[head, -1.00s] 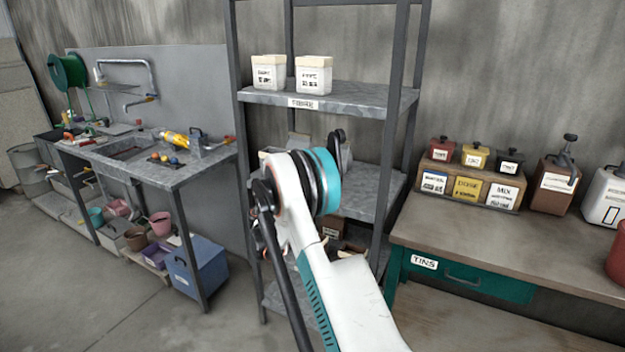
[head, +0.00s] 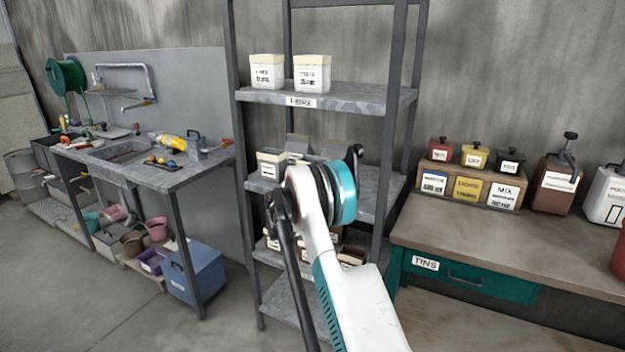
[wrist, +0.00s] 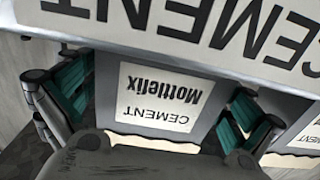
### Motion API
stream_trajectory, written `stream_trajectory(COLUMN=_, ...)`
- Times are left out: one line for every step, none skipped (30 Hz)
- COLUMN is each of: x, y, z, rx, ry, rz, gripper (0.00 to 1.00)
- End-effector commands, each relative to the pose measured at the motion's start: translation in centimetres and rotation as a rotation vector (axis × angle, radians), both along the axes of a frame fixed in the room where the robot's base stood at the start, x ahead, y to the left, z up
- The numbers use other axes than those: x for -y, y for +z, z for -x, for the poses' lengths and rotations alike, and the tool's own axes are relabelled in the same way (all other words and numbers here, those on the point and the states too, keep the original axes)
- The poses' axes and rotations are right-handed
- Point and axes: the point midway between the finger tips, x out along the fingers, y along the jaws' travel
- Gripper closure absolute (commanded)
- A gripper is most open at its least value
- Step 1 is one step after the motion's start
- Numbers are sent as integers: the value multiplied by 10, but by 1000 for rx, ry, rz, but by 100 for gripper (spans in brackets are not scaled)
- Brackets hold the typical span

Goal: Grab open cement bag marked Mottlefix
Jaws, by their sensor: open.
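The Mottlefix cement bag (wrist: 163,72) is grey with a cream label reading CEMENT Mottlefix, upside down in the wrist view. A cream edge shows at its rim, partly hidden behind my gripper's body; I cannot see into it. My gripper (wrist: 157,100) is open, with one teal-padded finger on each side of the bag's front. I cannot tell whether the fingers touch it. In the head view my arm hides the gripper and much of the middle and lower shelves, so I cannot pick out the Mottlefix bag there.
A CEMENT shelf label (wrist: 250,30) crosses the wrist view's top. Another labelled bag (wrist: 306,130) stands close on the right. In the head view, the rack (head: 398,100) has uprights around my arm. A workbench (head: 520,245) stands right, a sink table (head: 190,175) left.

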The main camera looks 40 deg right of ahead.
Motion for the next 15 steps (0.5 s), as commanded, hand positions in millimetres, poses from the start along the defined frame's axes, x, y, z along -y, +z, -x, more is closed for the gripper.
stream_trajectory(x=0, y=0, z=0, rx=0, ry=0, rz=0, gripper=0)
stream_trajectory(x=0, y=0, z=0, rx=0, ry=0, rz=0, gripper=2)
stream_trajectory(x=0, y=0, z=0, rx=0, ry=0, rz=0, gripper=11)
stream_trajectory(x=0, y=0, z=0, rx=0, ry=0, rz=0, gripper=18)
stream_trajectory(x=0, y=0, z=0, rx=0, ry=0, rz=0, gripper=25)
stream_trajectory(x=0, y=0, z=0, rx=0, ry=0, rz=0, gripper=34)
stream_trajectory(x=0, y=0, z=0, rx=0, ry=0, rz=0, gripper=41)
stream_trajectory(x=0, y=0, z=0, rx=0, ry=0, rz=0, gripper=48)
stream_trajectory(x=-1, y=0, z=0, rx=0, ry=0, rz=0, gripper=57)
stream_trajectory(x=-1, y=0, z=0, rx=0, ry=0, rz=0, gripper=63)
stream_trajectory(x=-1, y=1, z=0, rx=-1, ry=0, rz=1, gripper=63)
stream_trajectory(x=-1, y=1, z=0, rx=-1, ry=0, rz=1, gripper=63)
stream_trajectory(x=-1, y=1, z=0, rx=-1, ry=0, rz=1, gripper=63)
stream_trajectory(x=-1, y=1, z=0, rx=-1, ry=0, rz=1, gripper=63)
stream_trajectory(x=-1, y=1, z=0, rx=-1, ry=0, rz=1, gripper=63)
